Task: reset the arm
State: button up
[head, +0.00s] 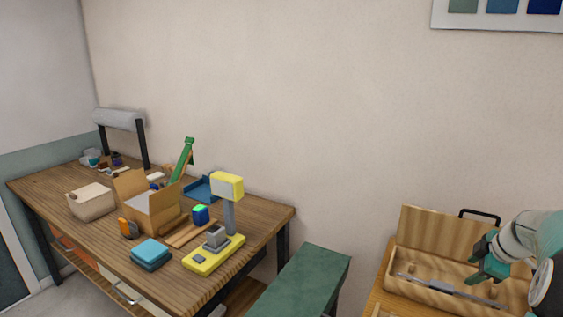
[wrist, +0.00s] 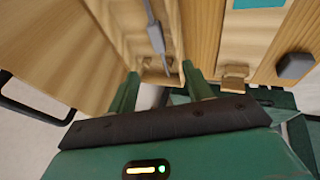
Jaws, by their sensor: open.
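My gripper (head: 480,268) is at the right of the head view, above an open wooden case (head: 406,250). In the wrist view its two green fingers stand apart, and my gripper (wrist: 161,76) is open. A thin grey rod-like piece (head: 440,287) lies along the case in the head view. In the wrist view a grey piece (wrist: 154,32) reaches down toward the space between the fingers. I cannot tell whether it touches them. My arm hides part of the case's right side.
The case stands on a wooden table and has a black handle (head: 480,214). A green bench (head: 305,280) stands left of it. A wooden workbench (head: 97,237) holds a cardboard box (head: 152,212), a yellow-based device (head: 215,254) and a blue cloth stack (head: 151,254). Open space lies above both tables.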

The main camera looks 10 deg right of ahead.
jog(key=a+r+m, duration=0.2)
jog(key=a+r, duration=0.2)
jog(key=a, duration=0.8)
jog(key=a+r+m, duration=0.2)
jog(key=a+r, duration=0.1)
jog(key=a, duration=0.9)
jog(key=s+a+m, duration=0.6)
jog(key=s+a, duration=0.9)
jog(key=a, duration=0.3)
jog(key=shift+s+a+f, duration=0.25)
jog(key=shift+a+f, duration=0.1)
jog(key=shift+f, duration=0.05)
